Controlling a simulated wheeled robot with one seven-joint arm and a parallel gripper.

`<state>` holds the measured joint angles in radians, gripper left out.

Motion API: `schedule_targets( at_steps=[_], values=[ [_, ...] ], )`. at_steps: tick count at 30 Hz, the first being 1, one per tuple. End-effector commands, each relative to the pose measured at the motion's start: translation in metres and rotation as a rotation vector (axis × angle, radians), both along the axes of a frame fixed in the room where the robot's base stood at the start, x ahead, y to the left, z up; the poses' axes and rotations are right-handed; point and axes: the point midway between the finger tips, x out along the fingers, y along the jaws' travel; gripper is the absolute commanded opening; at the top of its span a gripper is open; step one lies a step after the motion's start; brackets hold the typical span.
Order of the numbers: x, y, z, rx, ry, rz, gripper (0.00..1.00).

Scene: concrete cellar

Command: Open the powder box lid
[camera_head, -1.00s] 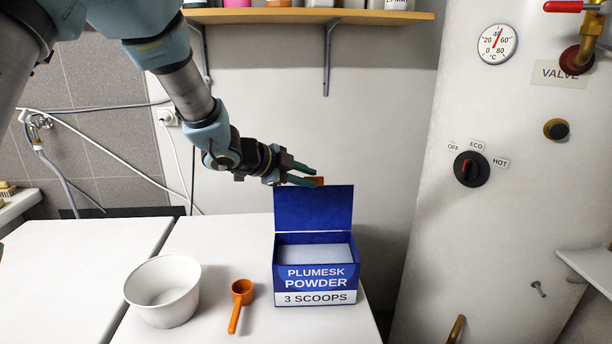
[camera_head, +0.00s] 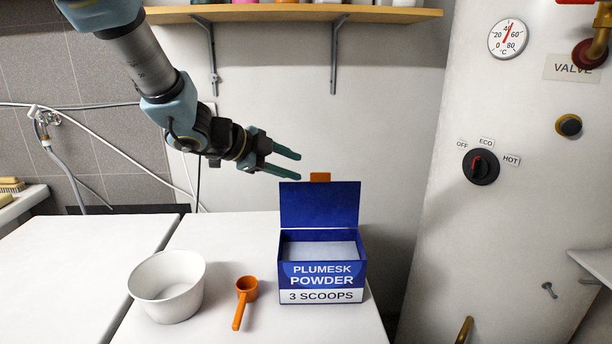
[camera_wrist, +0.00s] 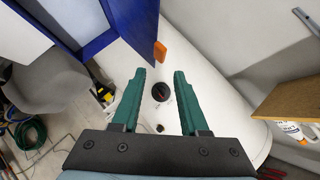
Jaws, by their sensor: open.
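The powder box (camera_head: 322,273) is blue with a white label band and stands on the white table. Its blue lid (camera_head: 320,205) stands upright at the back, and pale powder (camera_head: 319,249) shows inside. An orange tab (camera_head: 320,177) sits on the lid's top edge; it also shows in the wrist view (camera_wrist: 160,52). My gripper (camera_head: 299,165) is open and empty, above and left of the lid, apart from the tab. In the wrist view, its green fingers (camera_wrist: 161,75) are spread, with the lid (camera_wrist: 105,42) beyond them at upper left.
A white bowl (camera_head: 168,287) and an orange scoop (camera_head: 243,297) are on the table left of the box. A wooden shelf (camera_head: 290,13) hangs on the wall above. A white boiler (camera_head: 520,215) with a dial and valve stands at the right.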

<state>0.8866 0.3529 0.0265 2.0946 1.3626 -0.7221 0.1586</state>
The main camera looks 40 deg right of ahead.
Motion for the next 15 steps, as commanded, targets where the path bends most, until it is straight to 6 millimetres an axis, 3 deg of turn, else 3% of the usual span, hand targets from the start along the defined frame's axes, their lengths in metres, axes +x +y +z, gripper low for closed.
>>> schedule_targets(
  at_steps=[6, 15],
  values=[
    [0.003, 0.025, 0.014, 0.0, -0.001, 0.0, 0.44],
    [0.003, 0.031, 0.017, 0.002, 0.001, 0.0, 0.44]
  ],
)
